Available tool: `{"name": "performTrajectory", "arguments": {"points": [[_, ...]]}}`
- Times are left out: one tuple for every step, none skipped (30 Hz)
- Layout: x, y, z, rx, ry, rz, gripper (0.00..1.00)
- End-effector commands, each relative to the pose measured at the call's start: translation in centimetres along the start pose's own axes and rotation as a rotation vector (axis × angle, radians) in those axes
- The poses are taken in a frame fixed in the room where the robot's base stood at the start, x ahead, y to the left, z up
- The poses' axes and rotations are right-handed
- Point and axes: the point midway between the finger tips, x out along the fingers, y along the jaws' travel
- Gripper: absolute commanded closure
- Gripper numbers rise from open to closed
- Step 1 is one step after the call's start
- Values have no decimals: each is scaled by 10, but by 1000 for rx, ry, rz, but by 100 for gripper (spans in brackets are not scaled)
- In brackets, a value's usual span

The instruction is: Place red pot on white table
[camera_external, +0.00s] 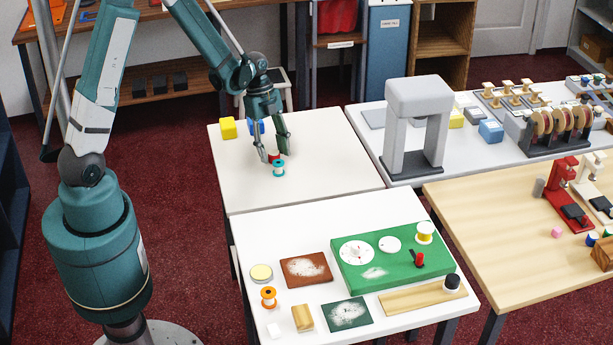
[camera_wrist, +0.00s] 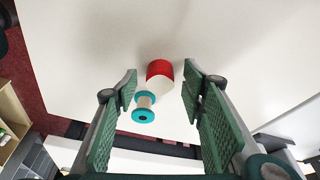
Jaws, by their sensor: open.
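The red pot (camera_external: 275,155) is small and mostly hidden behind a finger and the teal spool (camera_external: 278,169) in the external view. In the wrist view it is a red cylinder (camera_wrist: 159,69) with a pale end, between my open fingers and slightly beyond the tips. It is over the white table (camera_external: 330,180) at the back left; I cannot tell if it touches the top. My gripper (camera_external: 276,153) points down around it, open, with gaps on both sides. The teal spool (camera_wrist: 145,105) is beside the pot, close to the left finger.
A grey arch stand (camera_external: 418,100) is on the table to the right. A front white table (camera_external: 375,317) holds a green board (camera_external: 350,273) and several small items. The back-left table's right half is clear.

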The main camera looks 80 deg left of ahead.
Motion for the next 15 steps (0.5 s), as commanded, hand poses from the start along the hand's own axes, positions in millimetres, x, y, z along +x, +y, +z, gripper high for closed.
{"name": "performTrajectory", "arguments": {"points": [[0, 0, 0, 0, 0, 0, 59], [0, 0, 0, 0, 0, 0, 59], [0, 0, 0, 0, 0, 0, 59], [0, 0, 0, 0, 0, 0, 59], [0, 0, 0, 0, 0, 0, 59], [0, 0, 0, 0, 0, 0, 64], [0, 0, 0, 0, 0, 0, 68], [0, 0, 0, 0, 0, 0, 72], [0, 0, 0, 0, 0, 0, 77], [0, 0, 0, 0, 0, 0, 81], [0, 0, 0, 0, 0, 0, 85], [0, 0, 0, 0, 0, 0, 89], [0, 0, 0, 0, 0, 0, 89], [0, 0, 0, 0, 0, 0, 89], [0, 0, 0, 0, 0, 0, 91]]}}
